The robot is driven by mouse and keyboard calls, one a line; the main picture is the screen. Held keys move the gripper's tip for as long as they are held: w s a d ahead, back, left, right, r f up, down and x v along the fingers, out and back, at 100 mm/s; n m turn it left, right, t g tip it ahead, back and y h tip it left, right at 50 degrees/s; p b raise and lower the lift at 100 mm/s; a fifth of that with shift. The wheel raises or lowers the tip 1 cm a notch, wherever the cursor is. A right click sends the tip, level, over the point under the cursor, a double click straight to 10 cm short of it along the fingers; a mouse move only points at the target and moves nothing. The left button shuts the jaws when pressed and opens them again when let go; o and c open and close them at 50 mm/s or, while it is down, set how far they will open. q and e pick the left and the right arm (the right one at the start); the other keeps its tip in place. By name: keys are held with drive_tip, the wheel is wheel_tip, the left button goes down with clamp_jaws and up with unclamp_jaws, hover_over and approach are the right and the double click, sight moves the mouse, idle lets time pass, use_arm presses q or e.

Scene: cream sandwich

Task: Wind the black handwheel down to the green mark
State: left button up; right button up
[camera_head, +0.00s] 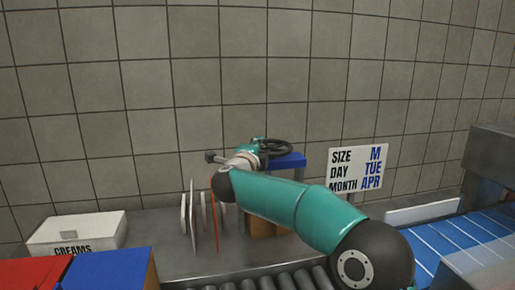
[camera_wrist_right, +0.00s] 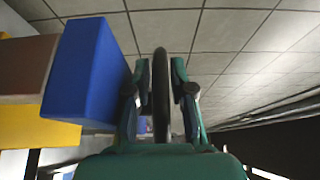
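The black handwheel (camera_head: 276,147) sits at the blue top (camera_head: 290,161) of a stand in the middle of the head view. In the right wrist view the wheel's rim (camera_wrist_right: 161,95) appears edge-on as a dark upright bar. My right gripper (camera_head: 258,144) reaches the wheel's left side. I cannot make out the green mark; my arm hides part of the stand. My left gripper is not in view.
A white CREAMS box (camera_head: 77,233) and red (camera_head: 32,272) and blue (camera_head: 108,268) boxes are at left. Upright thin plates (camera_head: 192,215) stand left of the stand. A white sign (camera_head: 357,169) and blue conveyor (camera_head: 450,240) are at right; rollers run in front.

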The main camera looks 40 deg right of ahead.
drive_tip(key=shift+a+f, duration=0.15)
drive_tip(key=shift+f, duration=0.05)
drive_tip(key=v, duration=1.1)
drive_tip(key=shift+s+a, duration=0.25)
drive_tip(key=shift+s, duration=0.05)
drive_tip(key=shift+r, duration=0.1)
